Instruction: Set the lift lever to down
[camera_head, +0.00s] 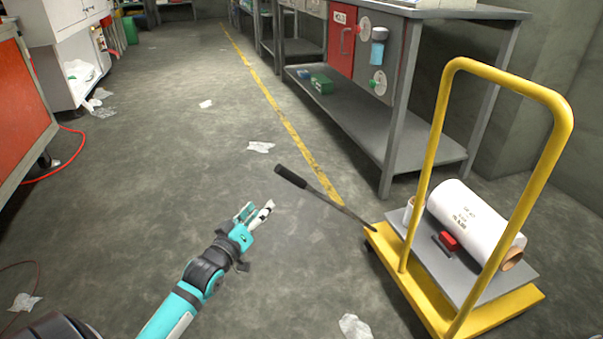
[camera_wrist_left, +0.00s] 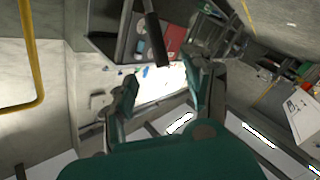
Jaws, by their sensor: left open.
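The lift lever (camera_head: 323,195) is a thin dark bar with a black grip (camera_head: 290,176). My left gripper (camera_head: 255,210), teal and white, is open and empty. In the head view it appears below and left of the black grip, apart from it. In the left wrist view the open fingers (camera_wrist_left: 165,92) show, and a dark bar, likely the lever (camera_wrist_left: 154,36), enters from the top, beyond the fingertips. My right gripper is not in view.
A white roll (camera_head: 470,220) and a small red block (camera_head: 449,240) lie on the cart's grey platform, behind a tall yellow handle (camera_head: 440,120). A grey workbench (camera_head: 425,150) stands behind. An orange-red cabinet (camera_head: 20,110) is at left. Paper scraps (camera_head: 260,147) litter the open floor.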

